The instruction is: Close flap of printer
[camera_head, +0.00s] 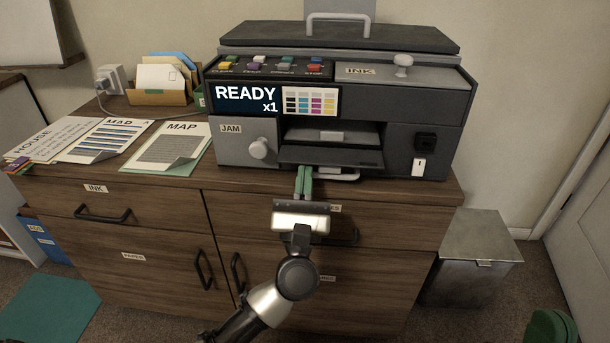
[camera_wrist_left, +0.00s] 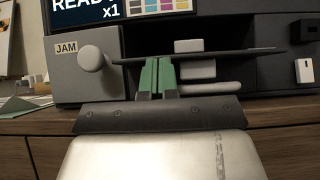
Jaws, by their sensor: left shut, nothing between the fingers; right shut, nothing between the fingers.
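The dark grey printer (camera_head: 400,130) stands on the wooden cabinet. Its flap (camera_head: 330,157) is lowered and sticks out from the front opening, nearly level; in the left wrist view the flap (camera_wrist_left: 240,54) shows as a thin dark edge. My left gripper (camera_head: 303,168) is shut and empty, with its green fingers upright at the flap's front edge, left of its middle. In the left wrist view the fingertips (camera_wrist_left: 157,62) end just at or under that edge; I cannot tell whether they touch.
A round knob (camera_head: 261,149) on the JAM panel (camera_head: 233,142) protrudes left of the flap. A light handle (camera_head: 335,176) sits low below the flap. Papers (camera_head: 169,146) and a file box (camera_head: 160,96) lie to the left. A metal bin (camera_head: 478,250) stands right of the cabinet.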

